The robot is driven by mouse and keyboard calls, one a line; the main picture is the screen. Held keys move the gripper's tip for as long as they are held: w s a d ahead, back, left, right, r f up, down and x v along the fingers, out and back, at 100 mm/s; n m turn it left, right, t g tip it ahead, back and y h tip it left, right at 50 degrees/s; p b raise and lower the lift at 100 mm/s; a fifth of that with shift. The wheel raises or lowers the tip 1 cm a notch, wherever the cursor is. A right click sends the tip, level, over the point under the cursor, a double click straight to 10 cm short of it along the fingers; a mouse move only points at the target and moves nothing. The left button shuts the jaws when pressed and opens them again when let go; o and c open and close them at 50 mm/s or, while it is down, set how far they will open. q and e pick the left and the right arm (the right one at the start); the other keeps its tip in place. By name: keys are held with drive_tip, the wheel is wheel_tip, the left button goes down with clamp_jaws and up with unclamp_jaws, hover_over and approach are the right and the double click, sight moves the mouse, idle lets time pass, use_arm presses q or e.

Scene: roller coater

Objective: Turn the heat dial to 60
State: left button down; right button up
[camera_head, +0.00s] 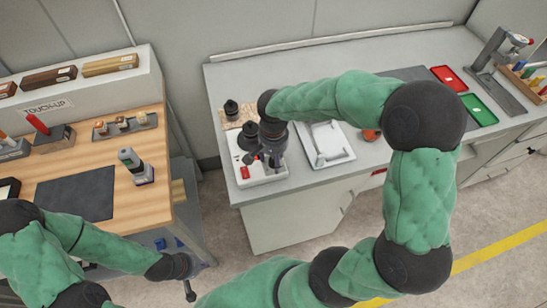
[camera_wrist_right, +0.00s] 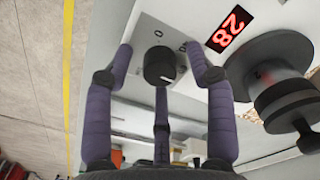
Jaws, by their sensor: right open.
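The heat dial (camera_wrist_right: 159,66) is a round black knob with a white pointer mark, on a pale panel. My right gripper (camera_wrist_right: 160,68) is open, its purple fingers spread around the dial; I cannot tell whether they touch it. In the head view, my right gripper (camera_head: 262,158) is over the white coater unit (camera_head: 272,180) and hides the dial. My left gripper (camera_head: 189,288) is low beside the wooden bench; its fingers are too unclear to judge.
A black cylindrical part (camera_wrist_right: 280,85) stands close to the right finger. A white tray (camera_head: 325,155) lies right of the unit on the grey counter (camera_head: 300,70). Red (camera_head: 449,78) and green (camera_head: 479,110) trays are further right. The wooden bench (camera_head: 100,165) stands left.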

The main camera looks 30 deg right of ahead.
wheel_tip(320, 180, up, 12)
idle(0.6)
idle(0.4)
